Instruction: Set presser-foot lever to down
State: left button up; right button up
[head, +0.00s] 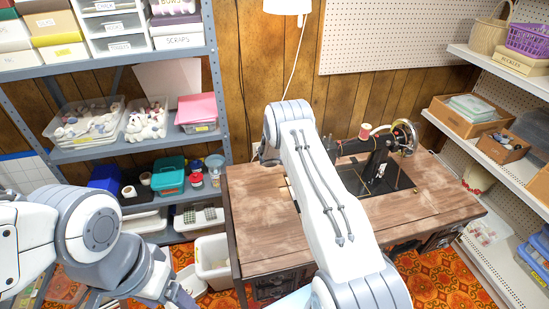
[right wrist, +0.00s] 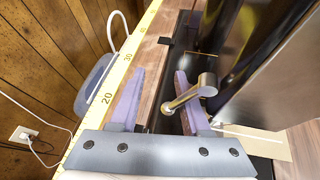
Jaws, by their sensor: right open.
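The black sewing machine (head: 376,160) stands on the wooden treadle table (head: 262,225); my right arm hides its left part in the head view. In the right wrist view, the metal presser-foot lever (right wrist: 188,95) sticks out from the dark machine body (right wrist: 260,60). Its rounded end points down-left, into the gap between the fingers. My right gripper (right wrist: 155,103) is open, with the lever close to its right finger; I cannot tell whether they touch. My right gripper is hidden in the head view. My left arm comes in at lower left, its fingers out of view.
A yellow measuring strip (right wrist: 122,85) runs along the table edge beside the left finger. A grey shelf rack (head: 150,151) with boxes stands at left, white shelves (head: 500,150) at right. A white bin (head: 212,262) is beside the table. The table's front is clear.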

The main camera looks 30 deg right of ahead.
jog(key=shift+w+d+r+m+t+h+p, duration=0.1)
jog(key=shift+w+r+m+t+h+p, duration=0.2)
jog(key=shift+w+r+m+t+p, duration=0.45)
jog(key=shift+w+r+m+t+h+p, duration=0.25)
jog(key=shift+r+m+t+h+p, duration=0.25)
jog(key=shift+m+p, duration=0.3)
jog(key=s+a+r+m+g+y, duration=0.1)
jog(key=s+a+r, duration=0.3)
jog(key=a, duration=0.4)
jog(key=s+a+r+m+g+y, duration=0.1)
jog(key=s+a+r+m, duration=0.3)
jog(key=a, duration=0.5)
jog(key=s+a+r+m+g+y, duration=0.1)
jog(key=s+a+r+m, duration=0.2)
jog(key=s+a+r, duration=0.2)
jog(key=a+r, duration=0.2)
jog(key=a, duration=0.1)
jog(key=shift+s+a+r+y+p, duration=0.15)
jog(key=shift+a+r+y+p, duration=0.15)
jog(key=shift+a+r+p, duration=0.1)
